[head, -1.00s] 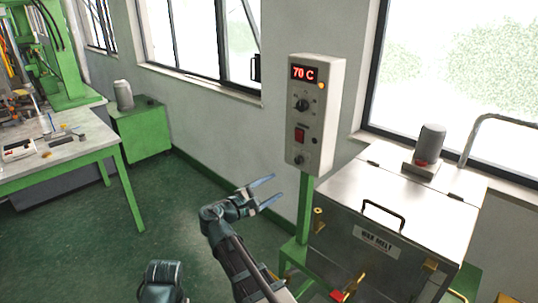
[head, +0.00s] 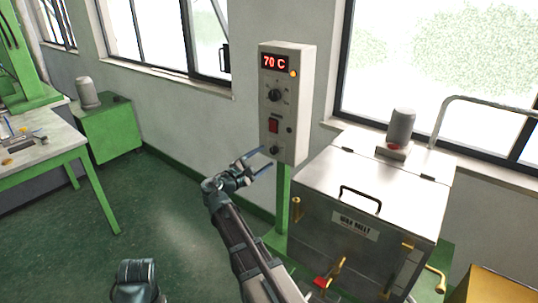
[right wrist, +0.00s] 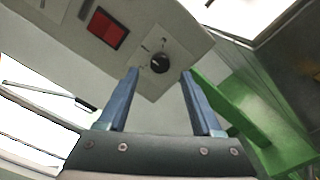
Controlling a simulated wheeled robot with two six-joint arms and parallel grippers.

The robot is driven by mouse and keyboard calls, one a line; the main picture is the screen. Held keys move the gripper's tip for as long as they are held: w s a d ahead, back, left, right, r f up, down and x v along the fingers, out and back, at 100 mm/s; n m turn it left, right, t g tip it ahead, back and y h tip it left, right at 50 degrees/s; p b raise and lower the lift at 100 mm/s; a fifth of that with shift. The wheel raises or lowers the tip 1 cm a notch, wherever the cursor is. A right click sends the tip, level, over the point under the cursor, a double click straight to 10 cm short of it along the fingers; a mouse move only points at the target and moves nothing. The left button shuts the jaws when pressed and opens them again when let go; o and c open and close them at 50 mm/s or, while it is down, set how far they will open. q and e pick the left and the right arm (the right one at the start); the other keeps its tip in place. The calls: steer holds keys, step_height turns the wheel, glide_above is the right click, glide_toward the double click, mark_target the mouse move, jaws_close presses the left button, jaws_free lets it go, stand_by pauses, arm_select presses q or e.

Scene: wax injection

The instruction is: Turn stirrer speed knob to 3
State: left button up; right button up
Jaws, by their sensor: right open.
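The pale control box (head: 289,100) stands on a green post. Its red display reads 70 C. A black upper knob (head: 274,95), a red switch (head: 273,126) and a black lower knob (head: 273,150) are on its front. My right gripper (head: 265,161) is open and empty just in front of the box, at the lower knob's height. In the right wrist view, the lower knob (right wrist: 160,62) lies between and beyond the open fingertips (right wrist: 160,73), apart from them. Its scale figures are too small to read.
The steel wax melt tank (head: 375,195) with lid handle and motor (head: 400,128) stands right of the box. Brass valves (head: 335,272) stick out at its front. A green cabinet (head: 107,130) and workbench (head: 40,150) are at left. The floor between is clear.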

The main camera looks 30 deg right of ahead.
mark_target(272, 152)
steer(key=shift+x, duration=1.8)
jaws_close()
